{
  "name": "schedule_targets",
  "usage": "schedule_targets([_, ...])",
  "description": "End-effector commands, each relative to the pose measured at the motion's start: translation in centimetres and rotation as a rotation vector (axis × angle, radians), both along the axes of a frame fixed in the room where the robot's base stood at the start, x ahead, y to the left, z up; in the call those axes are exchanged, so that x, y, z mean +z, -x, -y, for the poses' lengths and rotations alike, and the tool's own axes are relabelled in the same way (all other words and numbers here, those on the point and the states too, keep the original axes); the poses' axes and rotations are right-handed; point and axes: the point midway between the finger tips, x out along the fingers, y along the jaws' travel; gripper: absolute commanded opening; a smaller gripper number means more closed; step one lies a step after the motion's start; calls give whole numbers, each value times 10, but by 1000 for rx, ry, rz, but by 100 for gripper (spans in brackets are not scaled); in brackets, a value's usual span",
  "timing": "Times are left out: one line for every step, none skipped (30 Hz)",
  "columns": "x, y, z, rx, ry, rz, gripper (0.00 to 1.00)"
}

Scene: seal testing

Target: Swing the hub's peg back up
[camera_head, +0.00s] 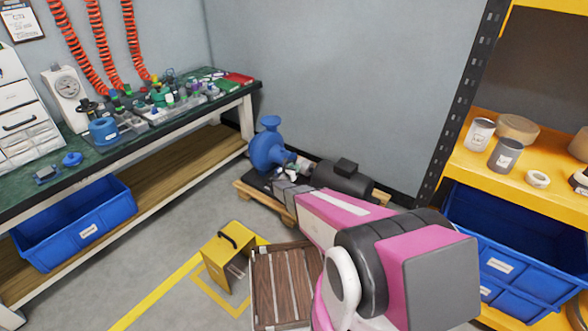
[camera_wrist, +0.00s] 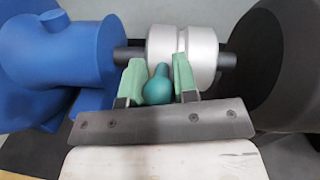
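The hub (camera_wrist: 205,60) is a silver cylinder on a dark shaft between the blue pump and the dark motor. Its peg (camera_wrist: 158,88) is a teal rounded knob pointing toward the wrist camera, in front of the hub. My gripper (camera_wrist: 159,72) has its two green-padded fingers on either side of the peg, with no clear gap showing, so it looks shut on it. In the head view my gripper (camera_head: 287,188) is down at the coupling, and it and the arm hide most of the hub and all of the peg.
The blue pump (camera_head: 266,150) and dark motor (camera_head: 342,179) sit on a pallet (camera_head: 263,200) by the wall. A yellow case (camera_head: 228,256) and wooden crate (camera_head: 284,279) stand in front. A green-topped bench (camera_head: 105,148) is left; yellow shelving (camera_head: 500,170) is right.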

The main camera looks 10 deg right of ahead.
Motion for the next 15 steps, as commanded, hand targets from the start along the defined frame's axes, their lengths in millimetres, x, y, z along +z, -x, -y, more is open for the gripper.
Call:
schedule_targets([0, 0, 0, -1, 0, 0, 0])
schedule_targets([0, 0, 0, -1, 0, 0, 0])
schedule_targets([0, 0, 0, -1, -1, -1, 0])
schedule_targets([0, 0, 0, 0, -1, -2, 0])
schedule_targets([1, 0, 0, -1, -3, -3, 0])
schedule_targets([1, 0, 0, 0, -6, -6, 0])
schedule_targets([2, 0, 1, -1, -9, -9, 0])
schedule_targets([2, 0, 1, -1, -13, -13, 0])
schedule_targets([3, 0, 1, -1, -21, -19, 0])
schedule_targets([4, 0, 1, -1, -29, -26, 0])
schedule_targets([5, 0, 2, -1, -36, -35, 0])
schedule_targets([7, 0, 2, -2, -49, -47, 0])
schedule_targets([8, -1, 3, -1, -60, -57, 0])
schedule_targets([10, -1, 3, -2, -73, -69, 0])
schedule_targets([12, -2, 4, -1, -91, -86, 0])
